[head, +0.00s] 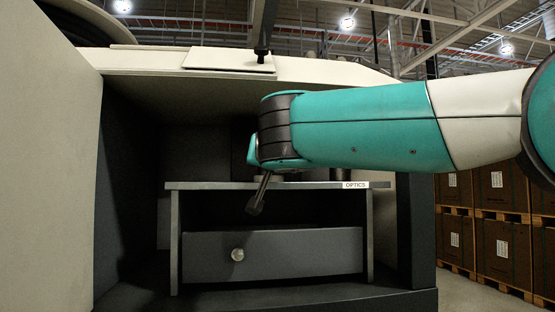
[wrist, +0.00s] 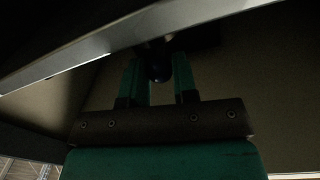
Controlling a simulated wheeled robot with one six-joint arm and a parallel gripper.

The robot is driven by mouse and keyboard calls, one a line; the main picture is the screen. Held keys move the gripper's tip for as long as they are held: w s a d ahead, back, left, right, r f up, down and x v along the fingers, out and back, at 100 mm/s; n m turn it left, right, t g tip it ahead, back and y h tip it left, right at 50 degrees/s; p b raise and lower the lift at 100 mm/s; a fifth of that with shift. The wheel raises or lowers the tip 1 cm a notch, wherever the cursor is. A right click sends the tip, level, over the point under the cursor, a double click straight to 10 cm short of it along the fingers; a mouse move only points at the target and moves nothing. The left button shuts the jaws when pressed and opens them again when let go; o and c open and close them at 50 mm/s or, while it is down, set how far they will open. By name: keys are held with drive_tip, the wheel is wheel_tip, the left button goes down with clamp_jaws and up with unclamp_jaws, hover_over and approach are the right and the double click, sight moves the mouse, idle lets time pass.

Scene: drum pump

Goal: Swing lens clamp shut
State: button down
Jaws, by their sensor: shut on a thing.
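My gripper (wrist: 157,62) shows in the wrist view with its two teal fingers on either side of a dark round-ended knob (wrist: 158,75), and is shut on it. The knob appears to be the lens clamp's handle; the rest of the clamp is dark or hidden. In the head view my teal wrist reaches in from the right above the shelf marked OPTICS (head: 320,186) and hides my fingers. A dark rod with a thicker end (head: 256,206) slants down before the shelf edge; I cannot tell what it belongs to.
A pale side panel (head: 50,150) closes the bay on the left and a dark post (head: 416,230) stands on the right. The shelf's metal edge (wrist: 100,55) crosses the wrist view.

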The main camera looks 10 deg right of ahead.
drive_tip(key=shift+a+r+y, duration=0.1)
drive_tip(key=shift+a+y, duration=0.2)
drive_tip(key=shift+a, duration=0.3)
drive_tip(key=c, duration=1.3)
unclamp_jaws()
drive_tip(key=shift+c, duration=0.2)
drive_tip(key=o, duration=0.4)
drive_tip(key=shift+a, duration=0.3)
drive_tip(key=shift+o, duration=0.2)
drive_tip(key=shift+d, duration=0.2)
drive_tip(key=shift+f, duration=0.2)
drive_tip(key=shift+s+b, duration=0.3)
drive_tip(key=shift+s, duration=0.05)
drive_tip(key=s+b, duration=0.6)
drive_tip(key=s, duration=1)
drive_tip(key=shift+s+a, duration=0.3)
drive_tip(key=shift+a, duration=0.05)
